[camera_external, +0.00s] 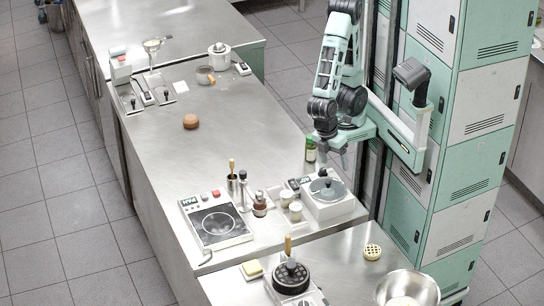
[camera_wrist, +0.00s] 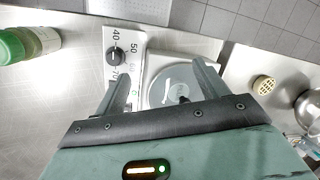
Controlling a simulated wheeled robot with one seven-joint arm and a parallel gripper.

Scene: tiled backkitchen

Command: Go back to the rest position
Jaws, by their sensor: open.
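My gripper (camera_external: 338,158) hangs from my mint-green arm at the right side of the steel counter, above a white appliance with a round grey lid (camera_external: 327,189). In the wrist view my gripper (camera_wrist: 160,82) has its two dark fingers apart. The grey lid (camera_wrist: 170,84) and the dial panel (camera_wrist: 117,55) of the appliance show between and beyond the fingers. The gap between the fingers looks empty. The fingers appear to be above the lid; I cannot tell exactly how far.
A green-capped jar (camera_external: 310,149) stands close behind the appliance. White pots (camera_external: 295,211), a hot plate (camera_external: 217,223) and a utensil holder (camera_external: 232,186) stand to its left. A steel bowl (camera_external: 407,289) is at the front right. The counter's middle (camera_external: 235,130) is mostly clear.

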